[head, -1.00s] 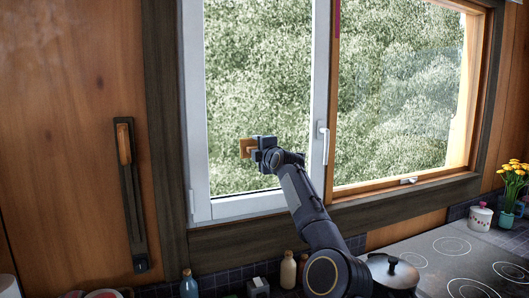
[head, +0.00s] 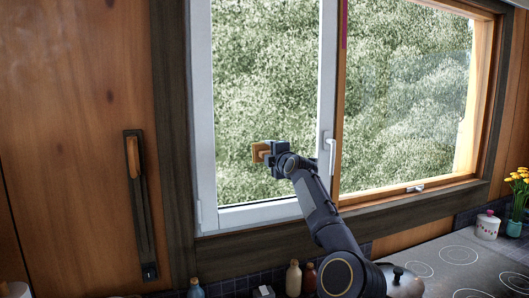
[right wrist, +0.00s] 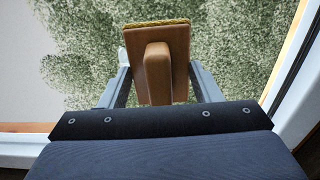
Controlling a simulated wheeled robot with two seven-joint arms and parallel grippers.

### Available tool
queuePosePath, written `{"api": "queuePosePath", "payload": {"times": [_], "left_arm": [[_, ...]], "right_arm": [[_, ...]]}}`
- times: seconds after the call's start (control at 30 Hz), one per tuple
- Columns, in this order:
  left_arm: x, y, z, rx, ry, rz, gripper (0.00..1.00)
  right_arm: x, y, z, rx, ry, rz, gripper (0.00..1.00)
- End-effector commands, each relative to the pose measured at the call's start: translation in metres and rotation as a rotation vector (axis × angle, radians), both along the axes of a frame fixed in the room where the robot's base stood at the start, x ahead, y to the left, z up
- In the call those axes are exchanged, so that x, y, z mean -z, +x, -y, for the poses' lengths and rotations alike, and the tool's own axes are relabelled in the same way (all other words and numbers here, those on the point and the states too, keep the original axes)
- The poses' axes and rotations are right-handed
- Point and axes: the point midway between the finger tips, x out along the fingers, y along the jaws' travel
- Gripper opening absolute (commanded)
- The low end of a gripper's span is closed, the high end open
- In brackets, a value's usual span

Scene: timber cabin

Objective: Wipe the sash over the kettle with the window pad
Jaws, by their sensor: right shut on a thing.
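My right gripper (head: 266,152) is shut on the window pad (head: 257,153), an orange-brown block with a grip. In the right wrist view the pad (right wrist: 158,75) sits between the fingers, its yellowish face edge turned toward the glass. I cannot tell if it touches the pane. It is in front of the white-framed left sash (head: 203,120), at the lower middle of its glass. The wood-framed right sash (head: 410,100) is beside it. A rounded metal vessel with a black knob (head: 406,285), perhaps the kettle, stands on the hob, partly hidden by my arm. My left gripper is out of view.
A white handle (head: 329,150) sticks out from the left sash's frame. Small bottles (head: 293,277) stand below the sill. A lidded pot (head: 487,225) and yellow flowers (head: 519,182) are at the right. The hob (head: 445,265) has clear room.

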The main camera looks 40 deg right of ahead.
Motion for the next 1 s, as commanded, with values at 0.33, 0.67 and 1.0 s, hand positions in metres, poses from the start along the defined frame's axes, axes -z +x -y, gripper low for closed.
{"api": "queuePosePath", "payload": {"times": [0.33, 0.67, 1.0], "left_arm": [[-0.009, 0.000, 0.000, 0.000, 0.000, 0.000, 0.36], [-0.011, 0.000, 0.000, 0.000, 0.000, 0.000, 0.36], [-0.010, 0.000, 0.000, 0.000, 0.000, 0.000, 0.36]], "right_arm": [[-0.001, -0.005, 0.017, 0.005, -0.001, 0.001, 0.39], [0.001, -0.014, 0.041, 0.004, 0.000, 0.001, 0.39], [0.001, -0.015, 0.042, 0.002, -0.001, 0.001, 0.39]]}}
